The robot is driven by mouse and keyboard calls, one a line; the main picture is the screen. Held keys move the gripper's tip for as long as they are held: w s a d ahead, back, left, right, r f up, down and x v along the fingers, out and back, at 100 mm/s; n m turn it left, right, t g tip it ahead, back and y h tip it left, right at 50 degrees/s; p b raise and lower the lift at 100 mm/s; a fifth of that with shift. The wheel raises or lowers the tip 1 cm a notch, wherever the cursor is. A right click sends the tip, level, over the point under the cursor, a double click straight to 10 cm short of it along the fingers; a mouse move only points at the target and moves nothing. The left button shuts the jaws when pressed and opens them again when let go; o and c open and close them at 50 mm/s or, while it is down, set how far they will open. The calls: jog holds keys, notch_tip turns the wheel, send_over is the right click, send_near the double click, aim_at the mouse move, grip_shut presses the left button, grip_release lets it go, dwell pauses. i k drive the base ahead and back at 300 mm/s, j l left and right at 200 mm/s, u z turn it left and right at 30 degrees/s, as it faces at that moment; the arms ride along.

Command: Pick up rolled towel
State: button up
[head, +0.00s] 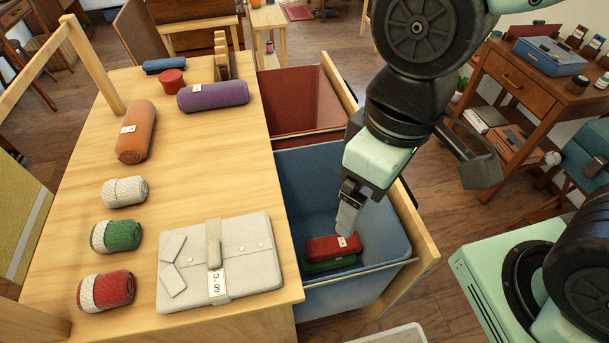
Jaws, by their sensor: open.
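Several rolled cloths lie on the wooden table, and I cannot tell which is the task's rolled towel. An orange roll (136,132) and a purple roll (213,96), both with white tags, lie toward the back. A white roll (125,191), a green-and-white roll (116,236) and a red-and-white roll (106,291) lie along the left. In the blue bin (395,225), a red tagged bundle (333,246) rests on a green one (329,264). My gripper (346,220) points down over this bin, open, with no held thing visible. The red bundle is below its fingertips; contact cannot be told.
A folded light garment (220,265) lies at the table's front right (220,180). A red bin (300,103) stands behind the blue one. A blue case (164,66) and small red round item (171,82) lie at the table's back. A wooden desk (515,80) stands right.

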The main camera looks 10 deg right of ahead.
aim_at(195, 98)
jog(key=l, duration=0.25)
jog(key=k+l+u, duration=0.15)
jog(key=l, duration=0.2)
jog(key=l+u, duration=0.1)
jog(key=l, duration=0.25)
jog(key=k+l+u, duration=0.15)
jog(key=l, duration=0.2)
jog(key=i+l+u, duration=0.1)
jog(key=l+u, duration=1.5)
jog(key=i+l+u, duration=0.1)
jog(key=l+u, duration=0.3)
jog(key=l, duration=0.75)
jog(key=l+u, duration=0.45)
jog(key=l, duration=0.75)
jog(key=i+l, duration=0.1)
jog(key=l, duration=0.3)
jog(key=i+l+u, duration=0.1)
jog(key=l, duration=0.3)
jog(key=i+l, duration=0.15)
jog(key=l, duration=0.25)
jog(key=i+l, duration=0.1)
jog(key=l, duration=0.3)
jog(key=k, duration=0.1)
jog(key=u, duration=0.05)
